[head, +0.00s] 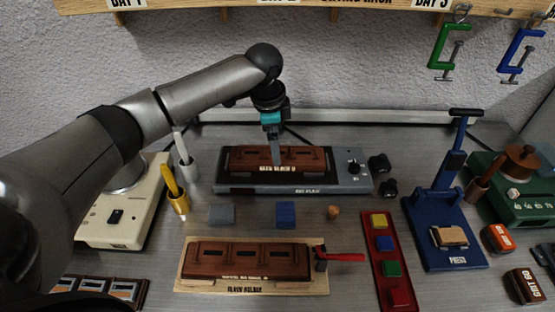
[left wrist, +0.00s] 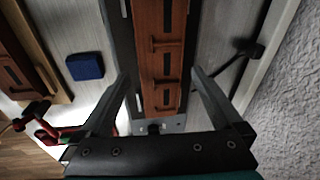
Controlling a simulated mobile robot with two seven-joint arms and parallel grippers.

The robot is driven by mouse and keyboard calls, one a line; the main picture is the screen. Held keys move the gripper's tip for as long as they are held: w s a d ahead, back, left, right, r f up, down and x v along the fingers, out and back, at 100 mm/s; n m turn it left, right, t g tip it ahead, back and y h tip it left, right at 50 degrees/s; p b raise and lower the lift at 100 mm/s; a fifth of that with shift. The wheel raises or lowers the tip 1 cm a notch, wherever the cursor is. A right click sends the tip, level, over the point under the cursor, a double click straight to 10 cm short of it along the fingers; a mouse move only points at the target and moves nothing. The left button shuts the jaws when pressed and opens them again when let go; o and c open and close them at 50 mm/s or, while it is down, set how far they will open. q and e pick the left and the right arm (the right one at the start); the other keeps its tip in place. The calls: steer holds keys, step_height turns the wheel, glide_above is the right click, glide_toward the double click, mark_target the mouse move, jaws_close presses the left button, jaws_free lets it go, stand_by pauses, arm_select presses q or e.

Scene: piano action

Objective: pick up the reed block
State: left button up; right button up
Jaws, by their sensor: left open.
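A long brown wooden block (head: 305,158) with slots on top, which looks like the reed block, lies on a grey machine (head: 240,180); its small lettering is hard to read. My left gripper (head: 276,158) points down over the block's middle. In the left wrist view the block (left wrist: 158,62) runs between the two spread fingers of the left gripper (left wrist: 160,78), with gaps on both sides. The gripper is open and holds nothing. A similar brown block (head: 248,262) sits in a wooden holder (head: 185,285) in front. My right gripper is not in view.
A blue block (head: 286,214), a grey block (head: 221,214) and a small wooden knob (head: 333,212) lie between machine and holder. A red tray (head: 372,250) and blue press (head: 455,262) stand to the right.

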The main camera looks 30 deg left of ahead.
arm_select(q)
steer(key=f, duration=0.4)
steer(key=shift+w+d+f+b, duration=0.1)
steer(key=shift+w+f+b, duration=0.25)
steer(key=shift+b, duration=0.05)
steer(key=shift+r, duration=0.1)
steer(key=c, duration=1.4)
